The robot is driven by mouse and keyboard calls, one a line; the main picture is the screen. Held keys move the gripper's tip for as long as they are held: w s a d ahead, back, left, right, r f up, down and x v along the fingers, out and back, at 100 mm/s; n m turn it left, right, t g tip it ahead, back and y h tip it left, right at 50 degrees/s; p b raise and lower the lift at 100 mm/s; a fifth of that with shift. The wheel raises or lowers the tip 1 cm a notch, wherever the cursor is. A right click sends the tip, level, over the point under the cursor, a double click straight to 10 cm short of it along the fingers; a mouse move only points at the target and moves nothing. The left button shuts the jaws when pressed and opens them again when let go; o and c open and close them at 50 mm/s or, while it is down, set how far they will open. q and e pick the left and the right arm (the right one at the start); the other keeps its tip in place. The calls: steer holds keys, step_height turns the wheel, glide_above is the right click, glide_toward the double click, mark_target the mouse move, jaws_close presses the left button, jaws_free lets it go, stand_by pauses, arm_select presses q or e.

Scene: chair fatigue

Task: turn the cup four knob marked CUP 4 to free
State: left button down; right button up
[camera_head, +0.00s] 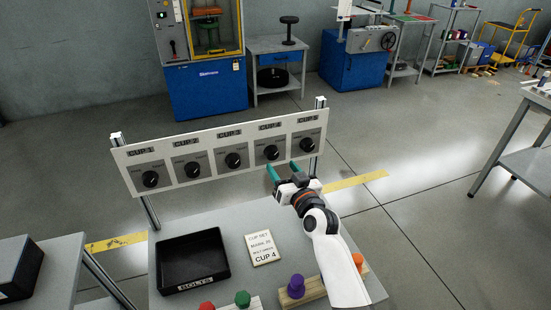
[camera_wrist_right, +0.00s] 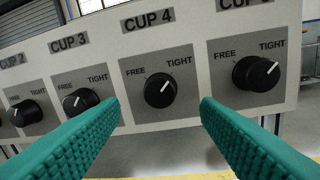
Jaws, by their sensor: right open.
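The CUP 4 knob (camera_head: 271,152) is a round black dial, fourth from the left on the white panel (camera_head: 128,157). In the right wrist view the CUP 4 knob (camera_wrist_right: 160,90) sits near the middle on a grey plate; its white pointer slants up and right, toward TIGHT. My right gripper (camera_head: 284,169) is open and empty, with green ribbed fingers in front of and below the knob. In the right wrist view its fingertips (camera_wrist_right: 160,105) lie on either side of the knob, apart from it. My left gripper is not in view.
The CUP 5 knob (camera_wrist_right: 256,74) and CUP 3 knob (camera_wrist_right: 81,101) flank it closely. Below stand a black BOLTS tray (camera_head: 163,265), a CUP 4 card (camera_head: 263,249) and coloured pegs including a purple one (camera_head: 296,286). Panel posts (camera_head: 319,130) rise at both ends.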

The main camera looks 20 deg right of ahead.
mark_target(274, 156)
steer(key=w, duration=0.4)
steer(key=shift+w+a, duration=0.3)
steer(key=shift+w, duration=0.2)
steer(key=shift+c, duration=1.2)
steer(key=c, duration=0.7)
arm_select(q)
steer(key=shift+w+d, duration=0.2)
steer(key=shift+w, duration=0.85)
arm_select(e)
steer(key=shift+c, duration=0.2)
